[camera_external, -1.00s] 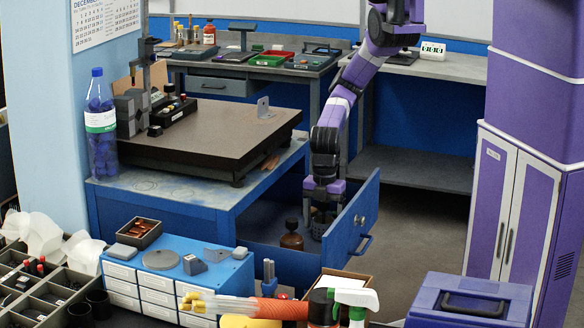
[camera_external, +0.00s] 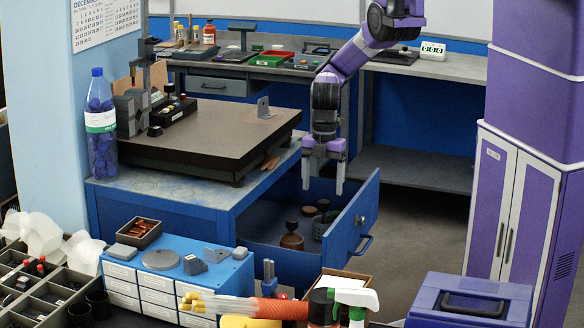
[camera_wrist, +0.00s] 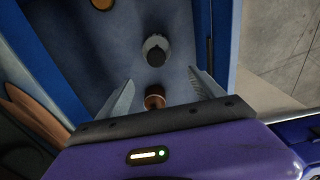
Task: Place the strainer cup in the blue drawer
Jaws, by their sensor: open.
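The strainer cup (camera_external: 321,228), a small grey mesh cup, stands in the open blue drawer (camera_external: 345,243), close to the drawer's front panel. A grey round thing with a dark middle in the wrist view (camera_wrist: 152,42) looks like the cup, but I cannot be sure. My gripper (camera_external: 323,187) points down above the drawer, open and empty. Its fingers are clear of the cup and touch nothing. In the wrist view the two spread fingers (camera_wrist: 160,88) frame a small copper-brown thing (camera_wrist: 155,99) below.
A brown bottle (camera_external: 292,240) with a dark top and other small brown items (camera_external: 323,205) share the drawer. The drawer's front panel stands close on the right. A dark surface plate (camera_external: 205,130) on the bench lies to the left.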

